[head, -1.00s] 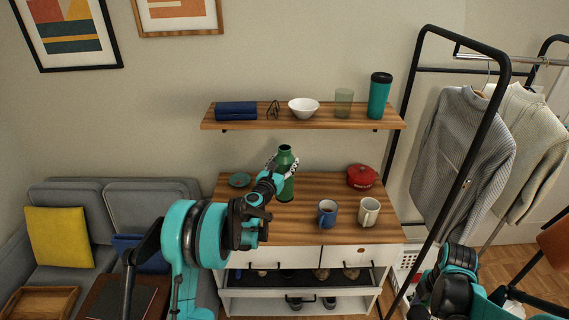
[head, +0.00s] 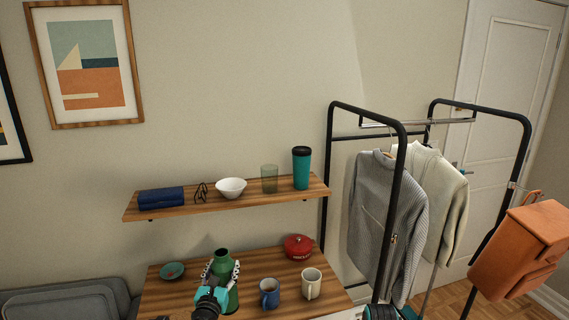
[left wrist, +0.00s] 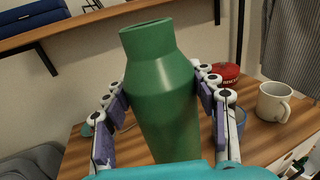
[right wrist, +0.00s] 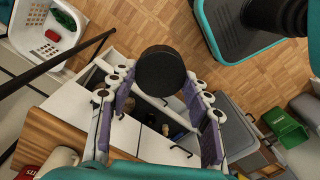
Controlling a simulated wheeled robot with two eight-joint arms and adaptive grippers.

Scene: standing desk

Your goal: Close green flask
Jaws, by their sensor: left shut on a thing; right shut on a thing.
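The green flask (head: 222,258) stands upright on the wooden cabinet top. My left gripper (head: 221,270) is shut around its body from the front. In the left wrist view the flask (left wrist: 162,85) fills the space between the fingers, and its bare neck shows a narrow dark opening with no cap on it. In the right wrist view my right gripper (right wrist: 160,88) is shut on a round black cap (right wrist: 160,70). The cap is held in the air, above the floor and in front of the drawers. The right gripper's fingers are not clear in the head view.
On the cabinet top (head: 190,292) are a small teal dish (head: 172,271), a blue mug (head: 269,293), a white mug (head: 311,284) and a red pot (head: 298,247). A shelf (head: 222,202) hangs above. A black clothes rack (head: 388,220) stands at the right.

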